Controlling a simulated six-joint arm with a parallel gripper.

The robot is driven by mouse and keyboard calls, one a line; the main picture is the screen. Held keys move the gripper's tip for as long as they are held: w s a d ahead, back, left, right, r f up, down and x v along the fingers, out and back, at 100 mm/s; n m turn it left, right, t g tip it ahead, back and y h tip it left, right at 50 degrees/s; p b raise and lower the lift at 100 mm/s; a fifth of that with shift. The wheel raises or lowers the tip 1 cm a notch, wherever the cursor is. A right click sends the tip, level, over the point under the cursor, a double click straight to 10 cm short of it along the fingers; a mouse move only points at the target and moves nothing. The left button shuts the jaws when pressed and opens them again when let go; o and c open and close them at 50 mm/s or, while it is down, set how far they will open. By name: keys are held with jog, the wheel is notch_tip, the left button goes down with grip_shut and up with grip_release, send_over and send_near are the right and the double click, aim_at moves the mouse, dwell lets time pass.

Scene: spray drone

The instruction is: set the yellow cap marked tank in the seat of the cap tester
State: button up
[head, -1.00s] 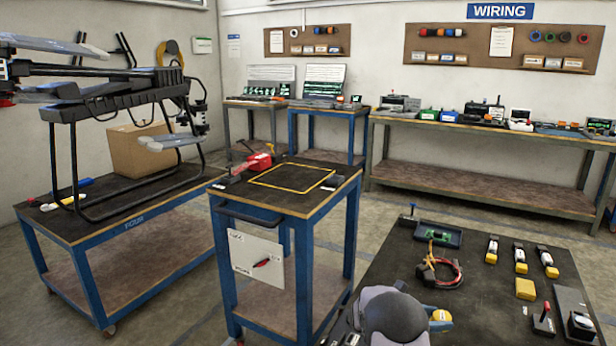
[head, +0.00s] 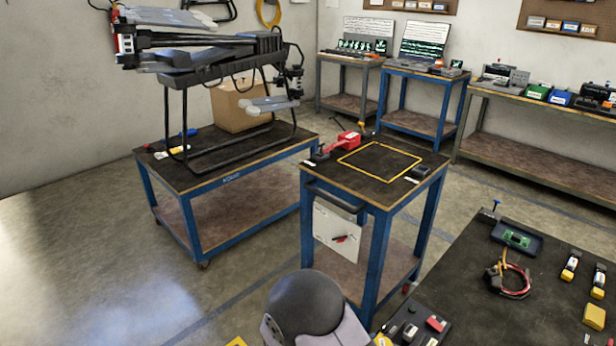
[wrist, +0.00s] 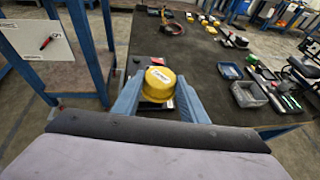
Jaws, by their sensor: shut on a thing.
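A round yellow cap (wrist: 160,77) with a white label on top sits between the two blue fingers of my gripper (wrist: 158,92) in the wrist view. The gripper is shut on it. The label is too small to read. Below the cap, a dark device with a pale part and a red bit is mostly hidden. In the head view a black device (head: 415,330) with a red part lies on the near left of the dark bench, cut by the lower edge. I cannot tell which device is the cap tester, and its seat is not clearly visible.
The dark bench (head: 465,270) carries a wire bundle (head: 510,280), a tray with a green board (head: 516,238) and yellow-ended parts (head: 571,265). A blue cart (head: 375,190) stands beside the bench.

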jog(key=shift+s+a+r+t, duration=0.3)
jog(key=shift+s+a+r, duration=0.2)
jog(key=shift+r, duration=0.1)
